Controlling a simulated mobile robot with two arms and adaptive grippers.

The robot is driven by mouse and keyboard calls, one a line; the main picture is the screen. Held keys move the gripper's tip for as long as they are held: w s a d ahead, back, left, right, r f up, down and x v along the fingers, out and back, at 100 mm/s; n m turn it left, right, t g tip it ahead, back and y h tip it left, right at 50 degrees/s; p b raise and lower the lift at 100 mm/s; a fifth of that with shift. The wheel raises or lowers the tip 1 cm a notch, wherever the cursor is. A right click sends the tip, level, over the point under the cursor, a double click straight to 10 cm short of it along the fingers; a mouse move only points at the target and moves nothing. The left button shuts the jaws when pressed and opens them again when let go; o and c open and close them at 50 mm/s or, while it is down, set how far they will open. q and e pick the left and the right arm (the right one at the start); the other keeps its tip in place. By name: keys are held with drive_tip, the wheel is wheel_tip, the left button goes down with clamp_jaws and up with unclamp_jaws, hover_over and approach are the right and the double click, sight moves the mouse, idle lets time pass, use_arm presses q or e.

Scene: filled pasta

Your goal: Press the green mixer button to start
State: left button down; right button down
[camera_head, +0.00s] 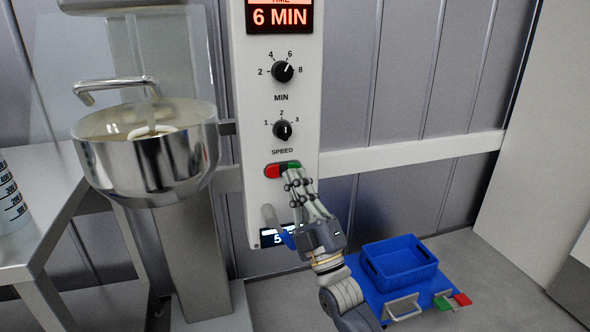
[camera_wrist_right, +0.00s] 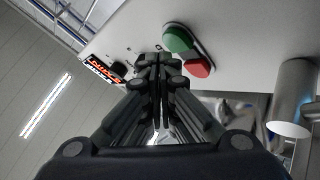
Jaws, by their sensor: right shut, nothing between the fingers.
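The green button (camera_head: 290,165) sits to the right of the red button (camera_head: 273,171) on the white mixer panel (camera_head: 256,111), below the speed dial. My right gripper (camera_head: 293,178) is shut and empty, with its fingertips just below the green button and covering its lower edge. In the right wrist view the green button (camera_wrist_right: 178,39) shows just beyond and right of the closed fingertips (camera_wrist_right: 158,62); contact cannot be told. The red button (camera_wrist_right: 198,67) is beside it. The steel mixer bowl (camera_head: 160,165) stands at the left. My left gripper is not in view.
A lit display (camera_head: 279,17) reads 6 MIN. Below it are the minute dial (camera_head: 283,71) and speed dial (camera_head: 283,130). A blue crate (camera_head: 402,262) sits low at the right. A steel table (camera_head: 45,240) and measuring jug (camera_head: 12,200) stand at the left.

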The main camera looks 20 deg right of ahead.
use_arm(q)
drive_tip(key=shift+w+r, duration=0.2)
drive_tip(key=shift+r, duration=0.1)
use_arm(e)
drive_tip(key=shift+w, duration=0.4)
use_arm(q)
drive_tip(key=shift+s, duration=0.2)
use_arm(e)
drive_tip(key=shift+w, duration=0.15)
